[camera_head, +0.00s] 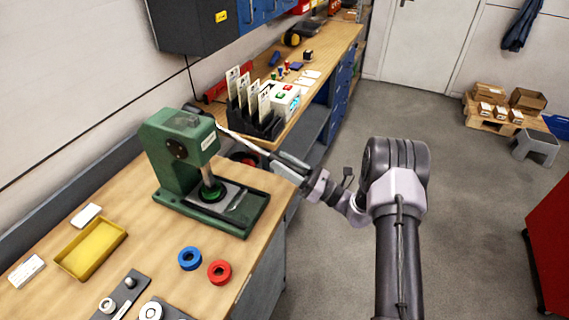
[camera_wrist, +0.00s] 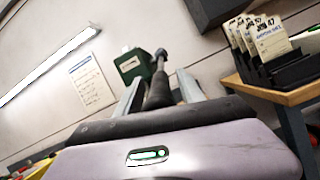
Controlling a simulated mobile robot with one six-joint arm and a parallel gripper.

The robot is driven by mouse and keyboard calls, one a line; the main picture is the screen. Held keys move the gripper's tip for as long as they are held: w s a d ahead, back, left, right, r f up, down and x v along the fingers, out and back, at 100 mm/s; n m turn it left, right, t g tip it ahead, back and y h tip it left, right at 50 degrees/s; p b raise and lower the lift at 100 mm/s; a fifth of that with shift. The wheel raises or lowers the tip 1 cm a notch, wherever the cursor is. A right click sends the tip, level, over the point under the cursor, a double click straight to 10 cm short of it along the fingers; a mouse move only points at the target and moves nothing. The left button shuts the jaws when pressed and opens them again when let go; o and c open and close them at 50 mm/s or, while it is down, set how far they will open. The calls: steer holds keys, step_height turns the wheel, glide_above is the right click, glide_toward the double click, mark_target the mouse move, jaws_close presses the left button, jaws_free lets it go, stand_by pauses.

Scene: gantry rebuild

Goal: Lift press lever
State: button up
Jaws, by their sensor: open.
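The green press (camera_head: 177,157) stands on the wooden bench at the left, and part of it shows behind my fingers in the wrist view (camera_wrist: 134,66). Its lever (camera_head: 243,141) slants down to the right from the press top toward my gripper (camera_head: 284,162). In the wrist view the lever's dark handle (camera_wrist: 159,92) runs between the two fingers of my gripper (camera_wrist: 161,88), with a rounded end farther off. The fingers are open on either side of it. I cannot tell whether either one touches it.
A yellow tray (camera_head: 68,263), a blue ring (camera_head: 190,258) and a red ring (camera_head: 219,272) lie on the bench (camera_head: 150,236) before the press. A black card rack (camera_head: 262,129) stands beyond my gripper. The floor (camera_head: 455,215) to the right is mostly free.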

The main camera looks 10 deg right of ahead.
jaws_close()
stand_by(1.3)
